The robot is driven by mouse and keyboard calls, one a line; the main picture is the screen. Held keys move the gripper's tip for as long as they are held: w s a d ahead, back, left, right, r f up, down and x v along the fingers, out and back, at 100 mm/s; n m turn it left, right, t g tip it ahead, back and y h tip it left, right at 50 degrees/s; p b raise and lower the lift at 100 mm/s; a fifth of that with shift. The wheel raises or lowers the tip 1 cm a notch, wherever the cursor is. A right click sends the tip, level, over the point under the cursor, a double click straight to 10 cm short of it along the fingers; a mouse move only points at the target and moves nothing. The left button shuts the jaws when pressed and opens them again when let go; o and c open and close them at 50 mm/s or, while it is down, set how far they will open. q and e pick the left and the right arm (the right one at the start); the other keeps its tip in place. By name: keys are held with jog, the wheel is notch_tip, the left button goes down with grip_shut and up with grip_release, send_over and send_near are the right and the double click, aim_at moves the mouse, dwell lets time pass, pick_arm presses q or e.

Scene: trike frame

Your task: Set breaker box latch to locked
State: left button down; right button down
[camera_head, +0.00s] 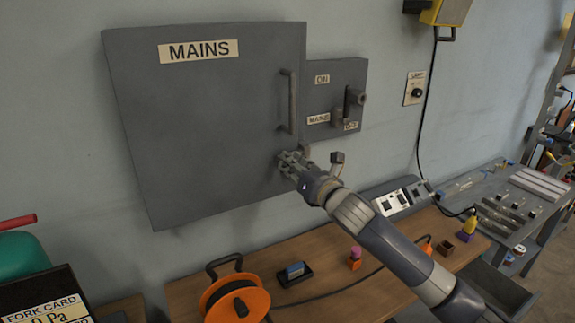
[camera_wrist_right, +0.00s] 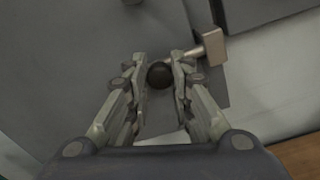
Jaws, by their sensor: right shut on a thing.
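The grey breaker box (camera_head: 215,120), labelled MAINS, hangs on the wall with its door flat and a vertical bar handle (camera_head: 288,100) near its right edge. My right gripper (camera_head: 285,160) is at the door's lower right. In the right wrist view, a round black knob (camera_wrist_right: 159,75) sits between the fingers of this gripper (camera_wrist_right: 158,78), which is shut on it. A tan block with a short rod (camera_wrist_right: 210,43) shows just beyond the right finger; the block is also in the head view (camera_head: 338,157). My left gripper is not in view.
A smaller switch panel (camera_head: 333,85) with a lever (camera_head: 350,100) joins the box on the right.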

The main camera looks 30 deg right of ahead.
jog(key=shift+d, duration=0.1)
jog(key=c, duration=1.4)
grip_release()
jog(key=shift+d, duration=0.2)
jog(key=s, duration=1.2)
jog(key=shift+d, duration=0.1)
